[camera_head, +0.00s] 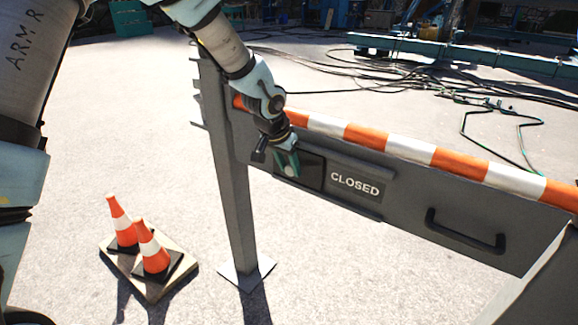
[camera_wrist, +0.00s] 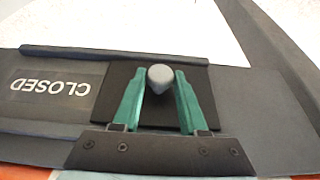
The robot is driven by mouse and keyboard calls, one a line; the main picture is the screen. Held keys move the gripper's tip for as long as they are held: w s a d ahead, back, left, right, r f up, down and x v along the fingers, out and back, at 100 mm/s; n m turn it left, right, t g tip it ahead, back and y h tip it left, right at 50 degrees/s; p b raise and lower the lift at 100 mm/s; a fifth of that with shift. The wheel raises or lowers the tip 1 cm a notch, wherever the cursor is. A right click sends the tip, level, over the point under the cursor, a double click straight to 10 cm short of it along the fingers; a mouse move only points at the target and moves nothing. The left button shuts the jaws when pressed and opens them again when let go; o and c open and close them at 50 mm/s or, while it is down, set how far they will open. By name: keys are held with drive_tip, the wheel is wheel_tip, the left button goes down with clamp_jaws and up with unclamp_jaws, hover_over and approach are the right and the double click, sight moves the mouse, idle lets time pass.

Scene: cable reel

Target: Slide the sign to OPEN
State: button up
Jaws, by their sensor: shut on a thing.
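The sign is a grey panel on the barrier with the word CLOSED (camera_head: 355,185) in white. The word also shows upside down in the wrist view (camera_wrist: 48,86). A dark sliding plate (camera_head: 312,174) sits in the sign's rails, left of the word in the head view; it also shows in the wrist view (camera_wrist: 110,90). A round grey knob (camera_wrist: 160,78) stands out from the plate. My gripper (camera_head: 288,166) is at the plate, its green fingers (camera_wrist: 160,72) shut on the knob, one on each side. What lies behind the plate is hidden.
The barrier has an orange and white striped top bar (camera_head: 410,148), a black handle (camera_head: 465,232) on the right and a grey post (camera_head: 230,190). Two traffic cones (camera_head: 152,250) stand on a pallet at lower left. Cables (camera_head: 400,75) lie behind the barrier.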

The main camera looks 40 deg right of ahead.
clamp_jaws()
idle(0.9)
